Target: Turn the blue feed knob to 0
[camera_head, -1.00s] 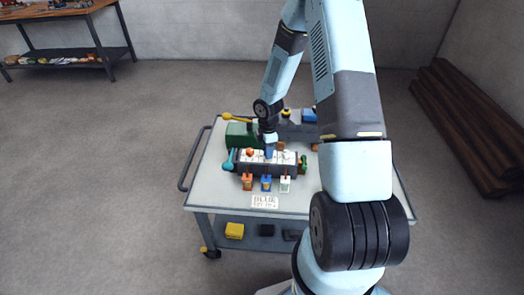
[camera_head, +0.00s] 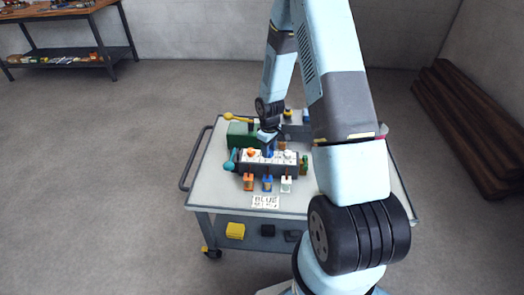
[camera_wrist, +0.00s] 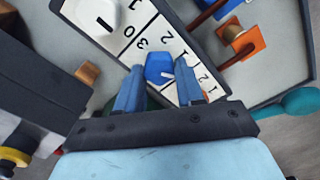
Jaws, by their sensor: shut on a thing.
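The blue feed knob (camera_wrist: 159,69) sits on a white panel (camera_wrist: 133,35) with printed numbers, between my two fingertips. My gripper (camera_wrist: 160,85) is shut on it, one finger on each side. A pale pointer mark shows on the knob, on its right side in the wrist view; I cannot tell exactly which number it lines up with. In the head view the blue knob (camera_head: 269,153) is small, in the middle of the dark control box (camera_head: 285,170), with my gripper just above it.
A teal handle (camera_head: 230,162) is at the box's left end. A yellow-knobbed lever (camera_head: 229,116) rises behind. The cart's front left top is clear.

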